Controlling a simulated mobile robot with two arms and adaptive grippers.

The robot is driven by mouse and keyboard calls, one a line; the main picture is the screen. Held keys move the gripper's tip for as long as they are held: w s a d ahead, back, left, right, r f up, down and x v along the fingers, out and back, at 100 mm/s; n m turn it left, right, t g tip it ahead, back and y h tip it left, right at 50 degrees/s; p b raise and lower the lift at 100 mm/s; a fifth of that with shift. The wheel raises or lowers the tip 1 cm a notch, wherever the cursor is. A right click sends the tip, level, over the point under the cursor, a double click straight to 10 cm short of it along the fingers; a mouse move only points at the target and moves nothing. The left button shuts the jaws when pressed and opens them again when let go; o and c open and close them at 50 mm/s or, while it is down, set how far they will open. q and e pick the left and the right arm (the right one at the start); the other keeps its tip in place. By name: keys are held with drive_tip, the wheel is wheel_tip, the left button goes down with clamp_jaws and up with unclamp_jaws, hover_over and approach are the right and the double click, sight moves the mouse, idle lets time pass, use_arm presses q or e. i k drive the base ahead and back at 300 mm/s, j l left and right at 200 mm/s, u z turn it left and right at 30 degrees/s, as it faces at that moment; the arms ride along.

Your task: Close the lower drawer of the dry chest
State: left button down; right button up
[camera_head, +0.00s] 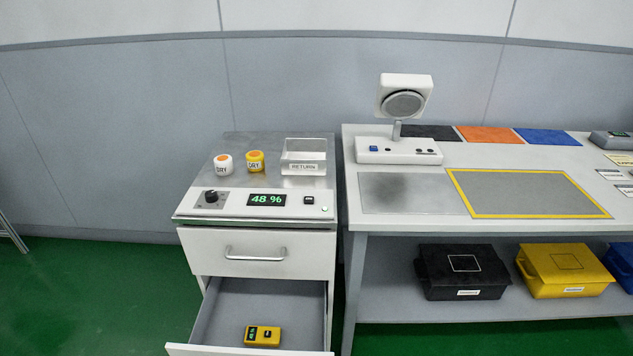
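The dry chest (187,250) is a white cabinet left of the bench, with a panel display reading 48 %. Its lower drawer (215,314) is pulled open toward me. The front panel (247,351) of that drawer shows at the bottom edge of the view, partly cut off. A yellow device with a dark display (262,336) lies inside the drawer, near its front. The upper drawer (215,240) is shut, with a metal bar handle (256,254). Neither of my grippers is in view.
On the chest top stand a white jar (223,164), a yellow jar (255,162) and a clear bin marked RETURN (304,157). The bench (400,216) at right carries a round-headed device (404,102). Black (461,271) and yellow (563,270) boxes sit below. Green floor (95,290) is clear at left.

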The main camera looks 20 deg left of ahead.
sight(229, 305)
drive_tip(key=j+u, duration=0.1)
drive_tip(key=u, duration=0.4)
drive_tip(key=i+j+u, duration=0.1)
drive_tip(key=u, duration=0.35)
